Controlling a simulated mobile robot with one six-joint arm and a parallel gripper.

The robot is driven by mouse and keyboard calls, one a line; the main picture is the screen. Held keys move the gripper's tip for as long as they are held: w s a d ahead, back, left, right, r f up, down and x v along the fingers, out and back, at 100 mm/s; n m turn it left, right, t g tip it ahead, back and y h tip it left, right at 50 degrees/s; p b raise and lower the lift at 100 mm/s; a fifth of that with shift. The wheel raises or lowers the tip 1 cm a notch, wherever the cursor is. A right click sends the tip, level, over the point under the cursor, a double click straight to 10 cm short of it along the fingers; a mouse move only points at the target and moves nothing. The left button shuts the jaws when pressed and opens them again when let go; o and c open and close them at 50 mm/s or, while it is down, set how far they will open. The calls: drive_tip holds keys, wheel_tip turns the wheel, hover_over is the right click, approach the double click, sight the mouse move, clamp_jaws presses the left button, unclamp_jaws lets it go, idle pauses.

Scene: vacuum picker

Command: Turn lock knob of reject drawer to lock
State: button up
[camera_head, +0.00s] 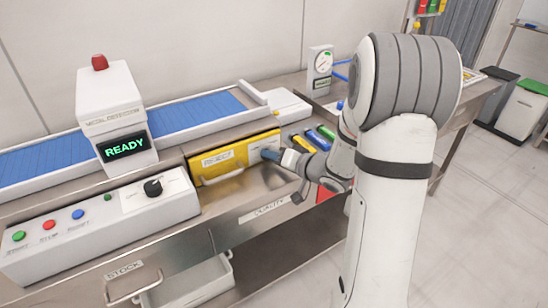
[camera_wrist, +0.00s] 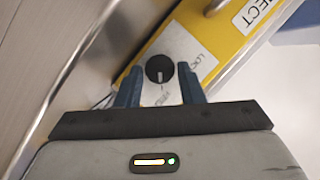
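The yellow reject drawer (camera_head: 235,158) is set in the bench front, with a label and a handle on its face. Its lock knob (camera_wrist: 159,69) is a round black knob on a white label plate (camera_wrist: 188,47) in the wrist view. The knob's white mark points down in that picture, and "LOC" shows on the plate to its right. My gripper (camera_head: 270,154) is at the right end of the drawer and hides the knob in the head view. Its blue fingers (camera_wrist: 160,78) are open, with the knob between their tips and a gap on each side.
A control box (camera_head: 100,225) with coloured buttons and a black dial stands left of the drawer. The metal detector (camera_head: 108,100) reads READY over the blue conveyor (camera_head: 190,120). Coloured objects (camera_head: 318,138) lie right of my gripper. Below is an open-topped bin (camera_head: 190,285).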

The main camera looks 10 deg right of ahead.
drive_tip(key=c, duration=0.6)
